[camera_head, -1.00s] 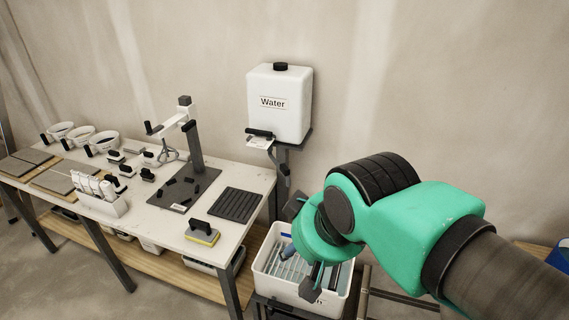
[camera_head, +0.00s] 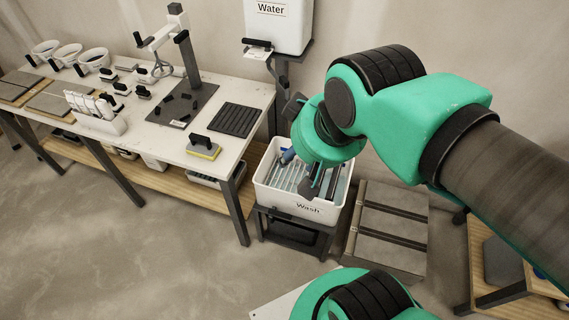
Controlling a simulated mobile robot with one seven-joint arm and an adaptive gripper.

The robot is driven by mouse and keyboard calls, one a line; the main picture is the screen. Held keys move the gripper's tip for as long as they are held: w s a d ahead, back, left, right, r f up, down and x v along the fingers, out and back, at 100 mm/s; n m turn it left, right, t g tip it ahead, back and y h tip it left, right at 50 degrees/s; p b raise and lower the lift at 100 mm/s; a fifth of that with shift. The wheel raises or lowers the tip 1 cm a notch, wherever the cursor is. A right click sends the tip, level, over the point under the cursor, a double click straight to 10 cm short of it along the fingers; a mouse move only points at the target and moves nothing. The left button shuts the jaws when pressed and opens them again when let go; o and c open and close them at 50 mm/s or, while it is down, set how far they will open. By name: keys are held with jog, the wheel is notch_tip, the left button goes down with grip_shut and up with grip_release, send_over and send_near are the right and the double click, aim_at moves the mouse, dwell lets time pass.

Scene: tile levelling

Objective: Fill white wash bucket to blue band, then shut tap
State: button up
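The white wash bucket (camera_head: 306,207), marked "Wash", stands on a low dark stand right of the workbench. A light ribbed insert and part of a blue line show inside; the water level is too small to tell. The white water tank (camera_head: 277,22), marked "Water", stands above and behind the bucket, its top cut off by the picture. The tap (camera_head: 257,43) with a black handle sits at the tank's lower front; its setting cannot be told. My gripper (camera_head: 299,179) points down over the bucket, its dark fingers partly hidden by my green wrist. Whether it is open cannot be told.
The workbench (camera_head: 225,149) on the left holds white bowls, a tool rack, a black ribbed mat (camera_head: 236,119) and a yellow sponge float (camera_head: 203,147). The floor in front of the bench is clear.

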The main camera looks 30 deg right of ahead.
jog(key=shift+c, duration=0.2)
grip_shut()
jog(key=w+d+r+m+h+p, duration=0.1)
jog(key=w+d+r+m+p, duration=0.2)
jog(key=w, duration=0.8)
jog(key=w+d+r+h+p, duration=0.1)
jog(key=w+d+r+p, duration=0.3)
jog(key=w, duration=0.6)
jog(key=w+r+m+h+p, duration=0.15)
jog(key=w+r, duration=0.35)
jog(key=w, duration=0.6)
jog(key=w+d+f+m+p, duration=0.1)
jog(key=w+f+p, duration=0.2)
jog(key=w, duration=0.7)
jog(key=w+d+f+m+h+p, duration=0.1)
jog(key=w+f+m+p, duration=0.1)
jog(key=w, duration=0.8)
jog(key=w+d+f+m+h+p, duration=0.1)
jog(key=w+f+p, duration=0.3)
jog(key=w, duration=0.7)
notch_tip(320, 180, down, 2)
jog(key=shift+d+f, duration=0.2)
jog(key=shift+d, duration=0.1)
jog(key=shift+w+m, duration=0.1)
jog(key=shift+m, duration=0.15)
